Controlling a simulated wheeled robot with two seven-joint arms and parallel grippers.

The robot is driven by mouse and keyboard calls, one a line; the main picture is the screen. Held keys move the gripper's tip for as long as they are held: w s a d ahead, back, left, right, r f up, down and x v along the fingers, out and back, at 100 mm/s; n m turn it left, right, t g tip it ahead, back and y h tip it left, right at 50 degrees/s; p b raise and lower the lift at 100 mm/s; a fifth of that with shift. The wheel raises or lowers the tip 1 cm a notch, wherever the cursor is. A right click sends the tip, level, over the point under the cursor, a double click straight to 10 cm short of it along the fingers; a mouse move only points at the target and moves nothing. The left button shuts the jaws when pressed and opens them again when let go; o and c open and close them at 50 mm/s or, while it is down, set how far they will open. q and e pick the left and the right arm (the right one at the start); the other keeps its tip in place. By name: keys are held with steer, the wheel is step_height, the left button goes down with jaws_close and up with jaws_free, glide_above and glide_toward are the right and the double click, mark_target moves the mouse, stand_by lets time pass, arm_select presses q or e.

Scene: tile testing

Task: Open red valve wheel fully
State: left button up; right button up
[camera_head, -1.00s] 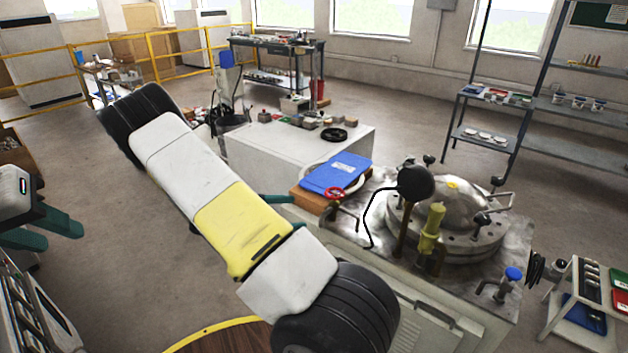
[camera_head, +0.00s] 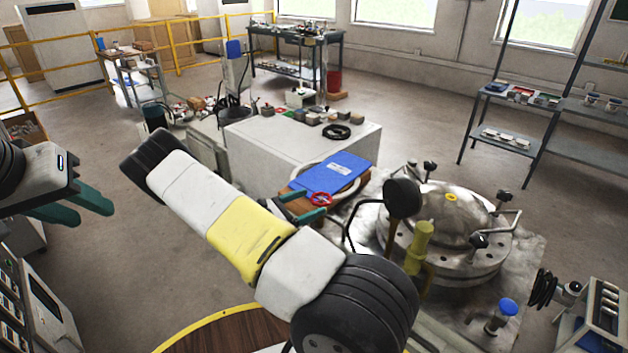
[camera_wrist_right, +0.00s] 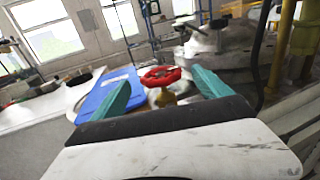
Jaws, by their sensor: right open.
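The red valve wheel (camera_head: 321,199) stands by the front corner of the metal vessel bench. In the right wrist view the red wheel (camera_wrist_right: 160,76) sits on a brass stem, ahead of and between my finger lines. My right gripper (camera_head: 304,204) is open, its teal fingers close to the wheel in the head view. In the right wrist view my right gripper (camera_wrist_right: 166,84) has its fingers spread either side of the wheel, with no contact to be seen. My left gripper (camera_head: 96,216) is open and empty at the far left, away from the bench.
A blue folder (camera_head: 335,172) lies just behind the wheel. A domed steel vessel (camera_head: 450,215), a yellow valve (camera_head: 420,243) and a black round gauge (camera_head: 403,198) stand to the right. A blue-capped valve (camera_head: 508,307) is at the front right.

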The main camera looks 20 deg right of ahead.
mark_target(328, 195)
steer(key=d, duration=0.5)
steer(key=w+d, duration=0.1)
steer(key=d, duration=0.1)
steer(key=shift+d, duration=0.25)
